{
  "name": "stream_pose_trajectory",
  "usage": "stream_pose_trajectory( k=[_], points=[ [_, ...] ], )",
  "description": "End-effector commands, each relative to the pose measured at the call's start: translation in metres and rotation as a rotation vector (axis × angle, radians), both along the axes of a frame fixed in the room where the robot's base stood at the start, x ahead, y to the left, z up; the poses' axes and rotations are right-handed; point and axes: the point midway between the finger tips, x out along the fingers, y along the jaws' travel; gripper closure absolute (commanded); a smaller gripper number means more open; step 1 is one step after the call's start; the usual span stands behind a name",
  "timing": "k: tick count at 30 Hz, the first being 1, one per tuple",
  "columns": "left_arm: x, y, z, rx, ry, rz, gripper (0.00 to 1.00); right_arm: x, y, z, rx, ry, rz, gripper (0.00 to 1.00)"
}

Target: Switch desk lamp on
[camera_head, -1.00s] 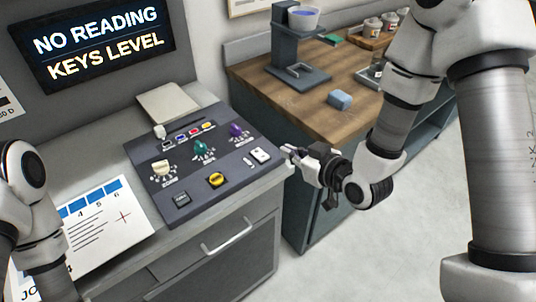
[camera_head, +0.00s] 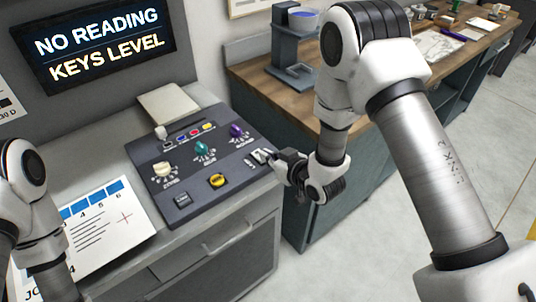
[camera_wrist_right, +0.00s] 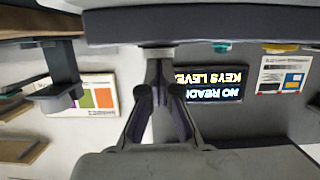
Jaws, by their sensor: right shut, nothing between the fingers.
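A dark control panel (camera_head: 222,148) sits on the grey console, with a white switch (camera_head: 259,155) at its right edge. My right gripper (camera_head: 271,161) is shut and empty, with its fingertips at that switch and partly covering it. In the right wrist view, which is upside down, the closed fingertips (camera_wrist_right: 158,63) meet or nearly meet the pale switch (camera_wrist_right: 157,52) on the panel (camera_wrist_right: 200,25). I cannot tell how the switch is set. I cannot make out a desk lamp. My left arm shows at the left edge, but its gripper is out of view.
The panel carries a cream knob (camera_head: 163,169), a teal knob (camera_head: 201,149), a purple knob (camera_head: 236,130) and a yellow button (camera_head: 217,180). A screen (camera_head: 95,45) reads "NO READING KEYS LEVEL". A wooden-topped bench (camera_head: 262,83) stands behind my right arm.

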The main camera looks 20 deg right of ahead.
Motion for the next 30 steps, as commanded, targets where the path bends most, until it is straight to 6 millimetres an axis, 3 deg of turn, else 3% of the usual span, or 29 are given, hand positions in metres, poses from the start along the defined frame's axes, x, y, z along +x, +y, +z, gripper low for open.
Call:
stream_pose_trajectory(
  k=[6,30],
  points=[
    [0.0,0.0,-0.013,0.0,0.0,0.0,0.6,-0.001,0.0,-0.012,0.0,0.001,0.0,1.0],
    [0.0,0.0,0.003,0.0,0.0,0.0,0.6,-0.001,0.0,0.009,-0.001,0.001,0.0,1.0]
  ],
)
